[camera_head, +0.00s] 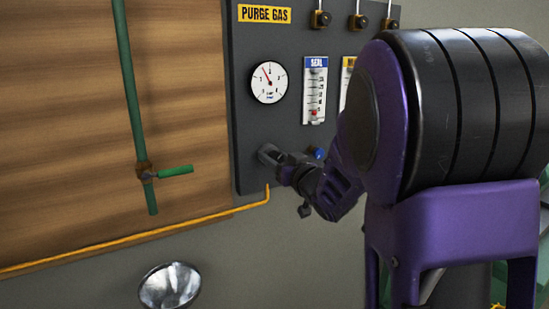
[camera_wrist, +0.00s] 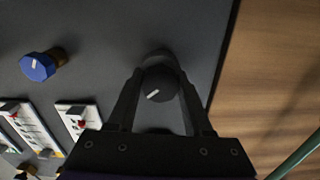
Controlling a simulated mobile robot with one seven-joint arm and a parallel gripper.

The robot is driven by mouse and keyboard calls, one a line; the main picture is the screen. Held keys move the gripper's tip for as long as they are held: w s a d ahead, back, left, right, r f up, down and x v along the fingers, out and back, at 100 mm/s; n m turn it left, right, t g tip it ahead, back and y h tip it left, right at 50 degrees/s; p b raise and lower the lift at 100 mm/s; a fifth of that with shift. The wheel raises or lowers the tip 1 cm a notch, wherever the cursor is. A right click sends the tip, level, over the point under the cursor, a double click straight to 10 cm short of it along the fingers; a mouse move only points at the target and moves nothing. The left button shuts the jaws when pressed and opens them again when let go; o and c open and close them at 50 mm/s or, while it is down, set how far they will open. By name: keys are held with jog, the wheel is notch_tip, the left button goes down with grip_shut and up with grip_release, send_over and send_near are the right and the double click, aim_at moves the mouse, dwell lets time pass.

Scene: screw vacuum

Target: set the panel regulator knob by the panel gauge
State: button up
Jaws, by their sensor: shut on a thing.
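The dark panel (camera_head: 310,45) carries a round white gauge (camera_head: 269,82) with a red needle pointing up and slightly left. In the wrist view, the black regulator knob (camera_wrist: 159,84) has a white pointer mark and sits between the two fingers of my gripper (camera_wrist: 160,92), which is shut on it. In the head view, my gripper (camera_head: 274,160) reaches the panel's lower left, below the gauge, and largely hides the knob. The gauge is not in the wrist view.
A blue knob (camera_wrist: 38,67) is beside the regulator, also seen in the head view (camera_head: 318,152). A SEAL flowmeter (camera_head: 315,90) hangs right of the gauge. A green pipe with a valve handle (camera_head: 175,171), a yellow line (camera_head: 150,233) and a round lamp (camera_head: 169,286) are at left.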

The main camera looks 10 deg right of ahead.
grip_shut()
jog(key=shift+m, duration=0.3)
jog(key=m+p, duration=0.1)
jog(key=m, duration=0.2)
jog(key=shift+d+m, duration=0.1)
jog(key=shift+m, duration=0.2)
jog(key=shift+m+p, duration=0.85)
jog(key=shift+m, duration=1.35)
jog(key=o, duration=1.2)
grip_release()
